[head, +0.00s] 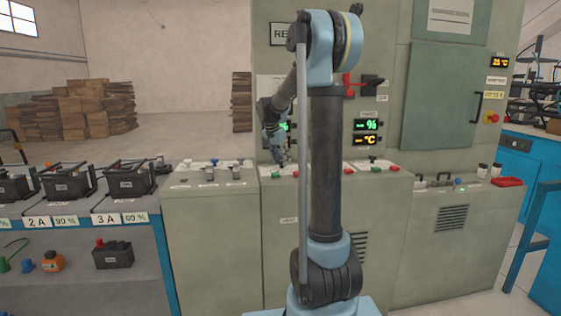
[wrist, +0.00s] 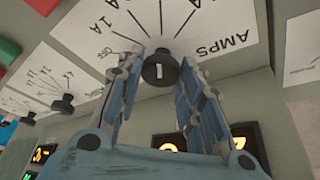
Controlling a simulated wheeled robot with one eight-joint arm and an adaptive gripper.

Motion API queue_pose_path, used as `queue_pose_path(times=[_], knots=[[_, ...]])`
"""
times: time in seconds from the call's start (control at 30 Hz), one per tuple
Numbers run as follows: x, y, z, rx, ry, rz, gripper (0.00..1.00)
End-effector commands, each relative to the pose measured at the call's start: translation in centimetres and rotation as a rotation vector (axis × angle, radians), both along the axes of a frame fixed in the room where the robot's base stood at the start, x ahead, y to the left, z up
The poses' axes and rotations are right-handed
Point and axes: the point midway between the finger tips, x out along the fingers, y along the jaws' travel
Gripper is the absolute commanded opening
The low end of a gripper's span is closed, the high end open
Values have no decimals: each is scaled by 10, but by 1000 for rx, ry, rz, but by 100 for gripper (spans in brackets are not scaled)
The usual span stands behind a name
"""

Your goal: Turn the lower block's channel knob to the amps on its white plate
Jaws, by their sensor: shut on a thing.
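My gripper (wrist: 160,59) has its two blue fingers on either side of a black knob (wrist: 159,70) in the wrist view, closed on it. A pale pointer mark shows on the knob. The knob sits on a white dial plate (wrist: 222,22) printed with radiating lines, "AMPS", "1 A" and other values, seen at a slant. The exact value at the pointer is hard to read. In the head view my gripper (head: 280,152) is at the cabinet front, above the sloped console, and the knob is hidden there.
Another black knob (wrist: 62,103) on its own scale plate is close at left. Amber displays (wrist: 245,137) are partly behind my gripper. The bench (head: 90,215) at left holds dark batteries (head: 130,180) above plates reading "2 A", "90 %", "3 A", "60 %". A red lever (head: 348,85) is on the cabinet.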

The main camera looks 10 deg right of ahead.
Motion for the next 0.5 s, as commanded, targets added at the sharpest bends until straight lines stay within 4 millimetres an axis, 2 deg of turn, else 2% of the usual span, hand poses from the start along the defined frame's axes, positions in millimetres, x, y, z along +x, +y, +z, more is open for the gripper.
queue_pose_path(times=[0.03,0.1,0.5], knots=[[1,1,0,2,-3,2,41],[1,1,0,2,-3,2,53],[-1,2,4,1,-1,2,53]])
